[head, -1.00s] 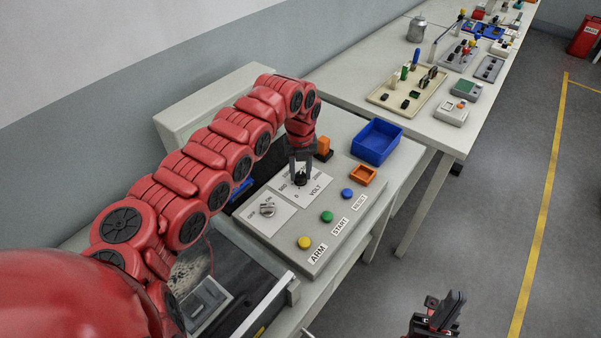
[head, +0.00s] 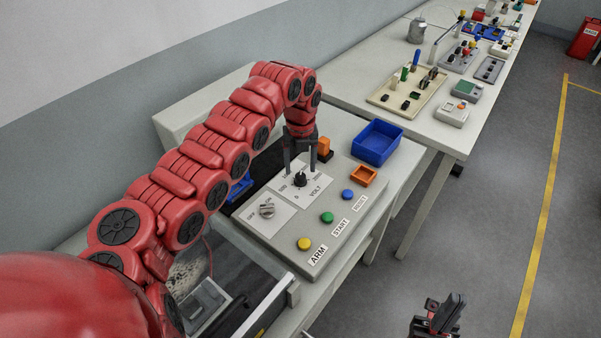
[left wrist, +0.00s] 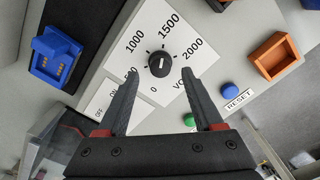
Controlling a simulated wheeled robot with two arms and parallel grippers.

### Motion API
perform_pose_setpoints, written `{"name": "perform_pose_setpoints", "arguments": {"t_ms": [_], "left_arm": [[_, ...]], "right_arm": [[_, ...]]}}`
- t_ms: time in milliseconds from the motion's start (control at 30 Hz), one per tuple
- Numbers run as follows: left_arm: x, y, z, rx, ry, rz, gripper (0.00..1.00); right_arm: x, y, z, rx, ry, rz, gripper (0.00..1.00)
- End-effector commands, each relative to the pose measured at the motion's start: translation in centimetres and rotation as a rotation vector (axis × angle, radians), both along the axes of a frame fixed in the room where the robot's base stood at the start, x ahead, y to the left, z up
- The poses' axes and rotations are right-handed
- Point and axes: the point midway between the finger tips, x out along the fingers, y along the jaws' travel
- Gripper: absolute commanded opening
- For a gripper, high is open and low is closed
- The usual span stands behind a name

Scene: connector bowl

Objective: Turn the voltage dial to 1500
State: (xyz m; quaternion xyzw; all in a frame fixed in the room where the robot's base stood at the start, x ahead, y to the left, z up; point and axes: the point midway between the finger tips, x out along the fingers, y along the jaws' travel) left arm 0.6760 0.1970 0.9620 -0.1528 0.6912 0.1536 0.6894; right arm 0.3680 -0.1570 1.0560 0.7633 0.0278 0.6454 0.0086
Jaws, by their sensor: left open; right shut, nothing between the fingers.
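The black voltage dial (head: 300,180) stands on a white scale plate (head: 314,190) on the sloped control panel. In the left wrist view the dial (left wrist: 159,64) sits amid the labels 0, 1000, 1500 and 2000. A pale mark shows on its top, but I cannot tell for certain which label it points to. My left gripper (head: 300,170) is open above the dial, its fingers apart on either side and clear of it. Its fingers also show in the left wrist view (left wrist: 160,75). My right gripper (head: 450,304) is shut and empty, far from the panel at the bottom.
An OFF/ON switch (head: 267,209) and yellow (head: 304,243), green (head: 327,217) and blue (head: 347,194) buttons share the panel. An orange square holder (head: 362,176) and a blue bin (head: 377,142) are close by. A blue connector part (left wrist: 55,55) lies left of the dial.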

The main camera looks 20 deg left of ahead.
Motion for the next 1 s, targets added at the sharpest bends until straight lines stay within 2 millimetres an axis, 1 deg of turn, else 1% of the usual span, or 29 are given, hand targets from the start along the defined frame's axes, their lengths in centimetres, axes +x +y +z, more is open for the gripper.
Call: {"name": "perform_pose_setpoints", "arguments": {"t_ms": [33, 200, 300, 500, 533, 600, 700, 1000], "left_arm": [[0.4, -0.1, 1.1, 0.0, -0.013, -0.001, 0.68], [0.3, -0.2, 5.8, -0.001, -0.013, -0.003, 0.68], [0.2, 0.0, 8.3, 0.005, -0.008, -0.001, 0.68], [0.1, 0.0, 11.7, 0.001, -0.005, 0.001, 0.68], [0.1, 0.0, 12.8, -0.001, -0.004, 0.001, 0.68], [0.1, 0.0, 13.6, -0.001, -0.003, 0.0, 0.68], [0.1, 0.0, 14.1, -0.001, -0.002, 0.0, 0.68], [0.1, 0.0, 14.2, -0.001, -0.002, 0.0, 0.68]], "right_arm": [[0.0, 0.0, -0.7, 0.0, 0.0, 0.0, 0.0], [0.0, 0.0, -1.7, 0.0, 0.0, 0.0, 0.0], [0.0, 0.0, -1.6, 0.0, 0.0, 0.0, 0.0], [0.0, 0.0, -1.7, 0.0, 0.0, 0.0, 0.0], [0.0, 0.0, -0.5, 0.0, 0.0, 0.0, 0.0], [0.0, 0.0, 0.4, 0.0, 0.0, 0.0, 0.0], [0.0, 0.0, 0.9, 0.0, 0.0, 0.0, 0.0], [0.0, 0.0, 1.0, 0.0, 0.0, 0.0, 0.0]]}}
